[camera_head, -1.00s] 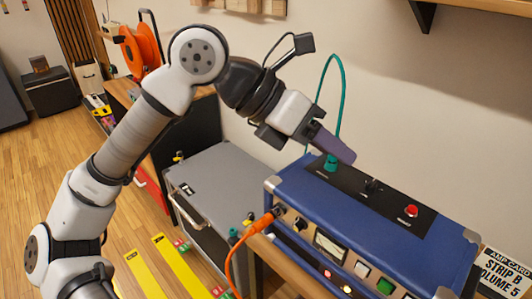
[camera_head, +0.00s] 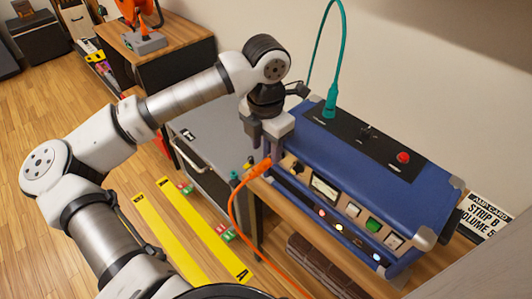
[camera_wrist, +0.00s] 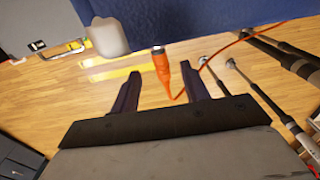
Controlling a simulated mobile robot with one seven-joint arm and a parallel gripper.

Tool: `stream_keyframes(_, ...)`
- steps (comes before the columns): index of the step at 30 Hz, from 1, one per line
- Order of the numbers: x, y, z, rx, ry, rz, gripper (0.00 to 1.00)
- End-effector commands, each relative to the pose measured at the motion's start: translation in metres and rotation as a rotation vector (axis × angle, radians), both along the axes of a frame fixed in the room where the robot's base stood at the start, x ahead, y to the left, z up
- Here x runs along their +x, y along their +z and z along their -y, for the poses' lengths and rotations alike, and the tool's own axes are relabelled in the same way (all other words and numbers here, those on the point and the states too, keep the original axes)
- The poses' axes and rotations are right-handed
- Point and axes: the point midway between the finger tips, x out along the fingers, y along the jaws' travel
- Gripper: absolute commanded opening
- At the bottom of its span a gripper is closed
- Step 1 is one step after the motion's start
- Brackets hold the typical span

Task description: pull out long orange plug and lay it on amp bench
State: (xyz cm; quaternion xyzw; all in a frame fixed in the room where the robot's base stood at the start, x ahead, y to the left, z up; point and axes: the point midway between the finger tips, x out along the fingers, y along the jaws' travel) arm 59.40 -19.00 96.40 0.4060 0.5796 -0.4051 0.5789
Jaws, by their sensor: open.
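The long orange plug (camera_head: 261,168) sits in the front face of the blue amp (camera_head: 350,150), at its left end, and its orange cord hangs down to the floor side. It also shows in the wrist view (camera_wrist: 161,66), between the two fingers. My gripper (camera_head: 267,150) points down at the amp's left front corner, right above the plug. In the wrist view my gripper (camera_wrist: 160,72) is open, with a gap visible on both sides of the plug. The wooden amp bench (camera_head: 349,268) shows below and in front of the amp.
A teal plug (camera_head: 330,107) with a looping cable stands on the amp's top, near a red button (camera_head: 403,157). A grey case (camera_head: 215,125) stands left of the amp. A dark ridged object (camera_head: 318,262) lies by the bench front. A sign (camera_head: 487,217) is at right.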

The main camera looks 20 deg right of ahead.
Motion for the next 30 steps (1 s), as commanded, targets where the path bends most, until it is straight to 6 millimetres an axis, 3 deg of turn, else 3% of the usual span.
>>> stream_keyframes(9, -0.001, -0.039, 0.0, -0.002, -0.001, -0.002, 0.45)
stream_keyframes(20, 0.0, -0.045, 0.0, -0.002, -0.001, 0.001, 0.45)
stream_keyframes(30, 0.0, -0.044, 0.0, -0.002, -0.001, 0.001, 0.02)
